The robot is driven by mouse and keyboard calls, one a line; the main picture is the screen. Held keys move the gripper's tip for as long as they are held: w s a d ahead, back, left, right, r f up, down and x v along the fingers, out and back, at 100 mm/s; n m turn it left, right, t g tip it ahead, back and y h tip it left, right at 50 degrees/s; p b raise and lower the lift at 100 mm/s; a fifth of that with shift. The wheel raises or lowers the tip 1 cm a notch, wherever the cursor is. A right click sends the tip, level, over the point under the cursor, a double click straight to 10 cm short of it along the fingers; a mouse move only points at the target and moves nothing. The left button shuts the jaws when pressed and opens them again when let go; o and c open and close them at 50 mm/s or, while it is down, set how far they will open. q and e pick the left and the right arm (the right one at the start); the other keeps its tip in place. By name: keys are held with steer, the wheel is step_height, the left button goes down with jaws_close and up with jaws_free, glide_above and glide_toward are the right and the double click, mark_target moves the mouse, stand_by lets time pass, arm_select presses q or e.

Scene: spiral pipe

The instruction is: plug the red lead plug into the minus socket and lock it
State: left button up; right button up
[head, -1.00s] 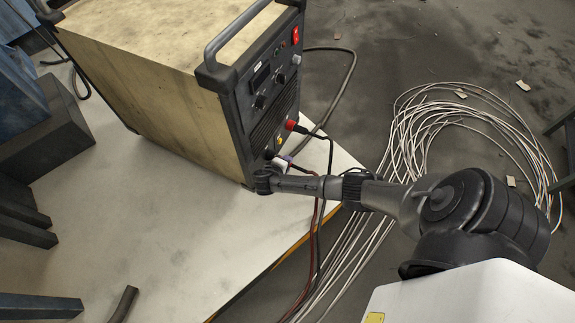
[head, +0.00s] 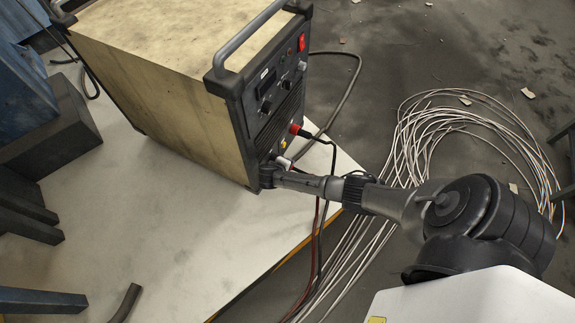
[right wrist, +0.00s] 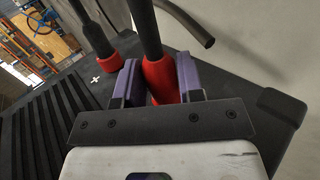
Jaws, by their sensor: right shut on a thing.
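The welding machine (head: 273,85) stands on a pale board, its front panel facing right. My right gripper (head: 274,170) is at the lower part of this panel. In the right wrist view its purple-padded fingers (right wrist: 158,85) are shut on the red collar of the red lead plug (right wrist: 160,78), whose black sleeve runs up out of frame. The plug is close against the dark panel; the minus socket is hidden, so I cannot tell how deep it sits or whether it is locked. My left gripper is not in view.
Another red-collared plug (head: 295,129) sits higher on the panel, by a plus mark in the right wrist view (right wrist: 97,78). Cables hang below my right arm. A pale cable coil (head: 470,140) lies on the floor. A dark bent tube (head: 125,303) lies on the board.

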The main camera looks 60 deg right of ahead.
steer(key=shift+s+d+y+p, duration=0.1)
steer(key=shift+y+p, duration=1.25)
steer(key=shift+y, duration=0.15)
steer(key=shift+d+y+p, duration=0.15)
steer(key=shift+y+p, duration=0.45)
steer(key=shift+y, duration=0.5)
steer(key=shift+c, duration=0.3)
steer(key=shift+y, duration=0.5)
steer(key=shift+d+y, duration=0.1)
steer(key=shift+y, duration=0.5)
steer(key=y, duration=0.1)
steer(key=y+b, duration=0.1)
steer(key=shift+d+f+g+y, duration=0.1)
steer(key=shift+f+g+y, duration=0.2)
steer(key=shift+y, duration=0.1)
steer(key=shift+d+r+y+b, duration=0.1)
steer(key=shift+y+b, duration=1.25)
steer(key=shift+y, duration=0.05)
steer(key=o, duration=1.1)
steer(key=shift+r, duration=0.2)
steer(key=shift+r, duration=0.1)
